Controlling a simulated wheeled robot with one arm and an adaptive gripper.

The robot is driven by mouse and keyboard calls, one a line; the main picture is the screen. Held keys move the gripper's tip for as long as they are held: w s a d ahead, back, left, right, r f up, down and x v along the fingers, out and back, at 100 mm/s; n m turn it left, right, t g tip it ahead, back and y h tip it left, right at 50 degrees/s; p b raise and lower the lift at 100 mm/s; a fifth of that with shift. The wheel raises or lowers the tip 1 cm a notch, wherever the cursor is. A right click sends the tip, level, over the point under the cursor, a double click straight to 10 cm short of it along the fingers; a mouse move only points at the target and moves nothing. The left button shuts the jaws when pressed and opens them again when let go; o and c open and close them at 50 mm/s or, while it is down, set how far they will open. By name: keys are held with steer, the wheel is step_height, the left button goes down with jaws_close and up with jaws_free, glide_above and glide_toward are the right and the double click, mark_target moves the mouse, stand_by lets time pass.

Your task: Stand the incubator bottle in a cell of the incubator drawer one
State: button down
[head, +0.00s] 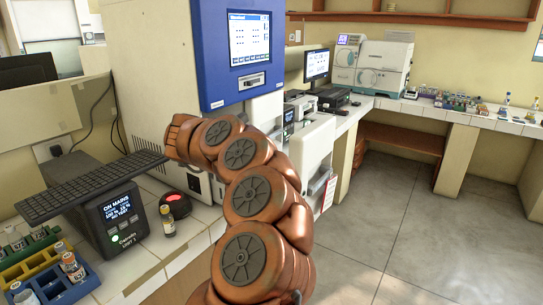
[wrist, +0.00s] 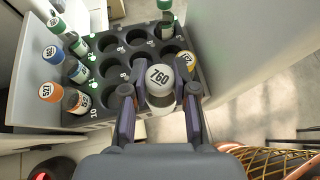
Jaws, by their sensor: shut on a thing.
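In the wrist view, my gripper (wrist: 160,94) is shut on the incubator bottle (wrist: 160,75), which has a white cap marked 760. One finger is on each side of the bottle. The bottle is over or partly in the dark drawer (wrist: 124,56), at its near right part; I cannot tell how deep it sits. The drawer has numbered round cells, and several in the middle look empty. In the head view my arm hides the drawer, the bottle and my gripper. The incubator (head: 236,90) has a blue front with a lit screen.
Bottles with orange (wrist: 82,102), blue and green caps stand along the drawer's left side. A yellow-labelled bottle (wrist: 186,62) is close to the right of the held one. A pale wall (wrist: 225,40) rises on the right. A small bottle (head: 167,222) stands on the counter.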

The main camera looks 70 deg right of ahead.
steer(key=d+f+p, duration=0.4)
steer(key=d+p, duration=0.2)
steer(key=d, duration=0.5)
steer(key=shift+f, duration=0.25)
stand_by(0.5)
steer(key=shift+f, duration=0.2)
steer(key=c, duration=0.9)
jaws_free()
steer(key=shift+s, duration=0.1)
steer(key=shift+r, duration=0.1)
